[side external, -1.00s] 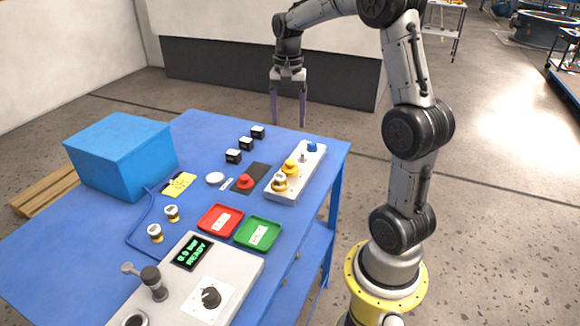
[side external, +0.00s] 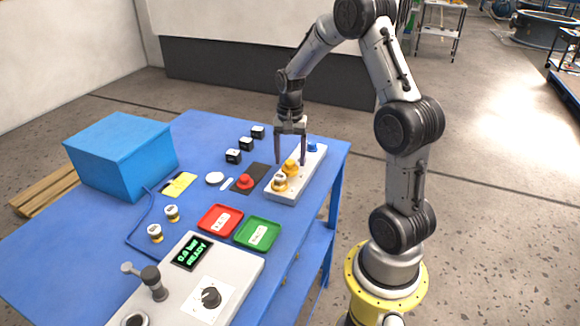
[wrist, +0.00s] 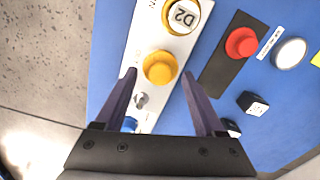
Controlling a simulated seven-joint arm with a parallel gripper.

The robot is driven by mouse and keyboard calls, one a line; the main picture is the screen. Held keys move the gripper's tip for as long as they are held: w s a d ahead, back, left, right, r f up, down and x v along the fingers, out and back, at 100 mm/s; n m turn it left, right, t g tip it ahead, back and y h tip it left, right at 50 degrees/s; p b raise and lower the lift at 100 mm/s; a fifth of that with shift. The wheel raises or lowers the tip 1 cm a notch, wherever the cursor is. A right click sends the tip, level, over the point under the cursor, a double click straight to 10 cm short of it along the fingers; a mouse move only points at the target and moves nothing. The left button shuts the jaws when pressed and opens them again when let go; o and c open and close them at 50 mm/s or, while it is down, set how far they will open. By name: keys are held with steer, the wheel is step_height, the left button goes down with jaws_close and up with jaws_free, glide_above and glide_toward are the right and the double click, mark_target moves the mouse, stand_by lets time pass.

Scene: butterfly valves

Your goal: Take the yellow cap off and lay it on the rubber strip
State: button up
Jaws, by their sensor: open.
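The yellow cap (side external: 290,167) sits on the white rack (side external: 284,195), between a white-topped piece marked D2 (wrist: 185,15) and a bare metal post (wrist: 141,99). My gripper (side external: 291,162) is open and empty, pointing down over the rack. In the wrist view the yellow cap (wrist: 160,67) shows between the fingertips, with a gap on both sides. I cannot tell whether the tips are down to its height. The black rubber strip (side external: 261,170) lies flat left of the rack, with a red cap (side external: 245,181) on it.
A blue cap (side external: 312,147) stands at the rack's far end. Several small black blocks (side external: 246,144) and a white disc (side external: 215,179) lie beyond the strip. Red (side external: 207,228) and green (side external: 243,240) trays stand nearer the control panel. The strip's far end is bare.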

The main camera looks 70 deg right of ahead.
steer(key=shift+f, duration=0.5)
jaws_close()
